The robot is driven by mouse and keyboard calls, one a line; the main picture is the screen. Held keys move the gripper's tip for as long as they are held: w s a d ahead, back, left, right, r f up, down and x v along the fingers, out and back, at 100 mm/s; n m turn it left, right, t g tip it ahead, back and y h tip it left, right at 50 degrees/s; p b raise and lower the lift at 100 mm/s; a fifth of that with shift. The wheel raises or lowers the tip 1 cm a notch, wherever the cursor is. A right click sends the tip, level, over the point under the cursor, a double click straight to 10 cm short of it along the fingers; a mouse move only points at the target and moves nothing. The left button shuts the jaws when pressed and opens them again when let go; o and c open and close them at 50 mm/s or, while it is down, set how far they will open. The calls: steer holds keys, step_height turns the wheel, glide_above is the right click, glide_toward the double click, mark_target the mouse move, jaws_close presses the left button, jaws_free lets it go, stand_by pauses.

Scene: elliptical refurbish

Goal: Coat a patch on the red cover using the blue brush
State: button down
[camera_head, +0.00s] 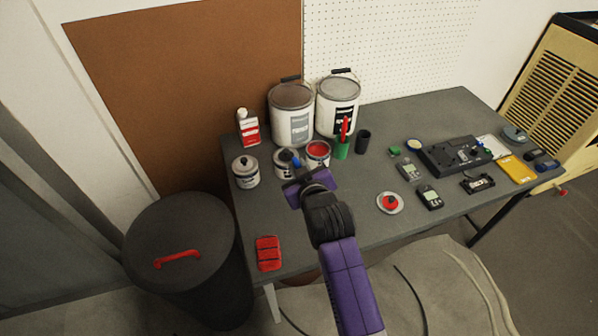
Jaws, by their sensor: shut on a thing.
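My gripper (306,181) is over the left middle of the table, in front of the small cans. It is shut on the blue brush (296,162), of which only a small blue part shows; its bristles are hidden. A red ribbed piece (268,253), which looks like the red cover, lies flat at the table's front left corner, apart from the gripper. An open can of red paint (318,149) stands just behind the gripper. I cannot tell whether the brush touches a can.
Two large paint buckets (291,115) stand at the back. A green cup (342,148) holds a red-handled tool. A red-topped white disc (390,203) and several devices (430,197) lie to the right. A dark bin (181,245) stands left of the table.

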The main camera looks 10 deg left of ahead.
steer(key=shift+r+p, duration=0.55)
steer(key=shift+r, duration=0.7)
steer(key=shift+s+d+f, duration=0.1)
steer(key=shift+f, duration=0.05)
steer(key=shift+s+d+f, duration=0.35)
steer(key=shift+s+f, duration=0.05)
steer(key=shift+s, duration=0.25)
